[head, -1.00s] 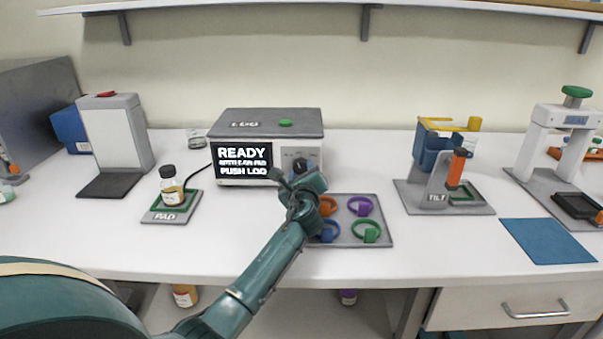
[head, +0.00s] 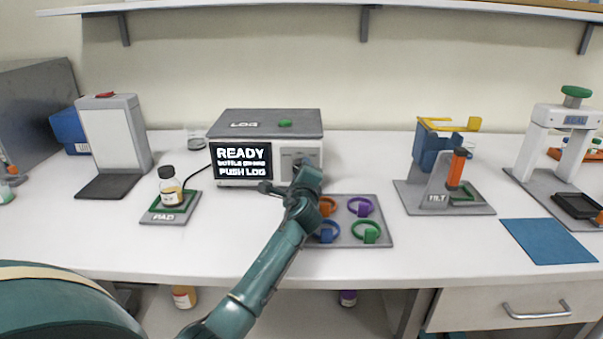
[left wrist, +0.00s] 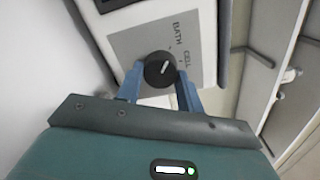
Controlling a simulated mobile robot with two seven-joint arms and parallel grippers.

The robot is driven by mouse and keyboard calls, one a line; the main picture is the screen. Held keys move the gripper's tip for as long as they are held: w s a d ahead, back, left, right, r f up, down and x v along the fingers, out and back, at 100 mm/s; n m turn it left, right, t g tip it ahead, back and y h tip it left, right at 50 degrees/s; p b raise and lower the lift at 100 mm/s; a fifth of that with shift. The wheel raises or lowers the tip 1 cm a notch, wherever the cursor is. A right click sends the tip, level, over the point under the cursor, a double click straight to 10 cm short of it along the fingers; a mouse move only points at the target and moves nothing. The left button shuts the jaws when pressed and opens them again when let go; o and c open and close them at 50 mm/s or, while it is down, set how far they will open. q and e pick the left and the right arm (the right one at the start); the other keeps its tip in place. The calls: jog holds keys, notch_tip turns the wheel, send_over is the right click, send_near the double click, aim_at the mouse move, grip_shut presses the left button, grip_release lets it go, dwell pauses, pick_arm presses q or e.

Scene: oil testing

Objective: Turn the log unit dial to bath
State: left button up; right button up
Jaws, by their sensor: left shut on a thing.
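The log unit (head: 265,122) is a grey and white box with a black screen (head: 241,159) reading READY and PUSH LOG. Its black round dial (left wrist: 160,69) shows in the left wrist view on a grey panel marked BATH and CELL. The dial's white pointer line slants up and right, toward the labels; I cannot tell exactly which mark it meets. My left gripper (head: 300,166) is at the front of the unit and hides the dial in the head view. In the left wrist view its blue fingers (left wrist: 158,84) are shut on the dial, one on each side.
A bottle (head: 171,188) stands on the pad (head: 158,217) to the left. A grey tray (head: 382,237) with coloured rings lies just right of my left gripper. The tilt stand (head: 420,197) is farther right. The front left of the table is clear.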

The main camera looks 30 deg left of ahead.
dwell(0.3)
pick_arm(q)
jog(key=o, duration=1)
jog(key=v, duration=1.3)
jog(key=shift+d, duration=0.1)
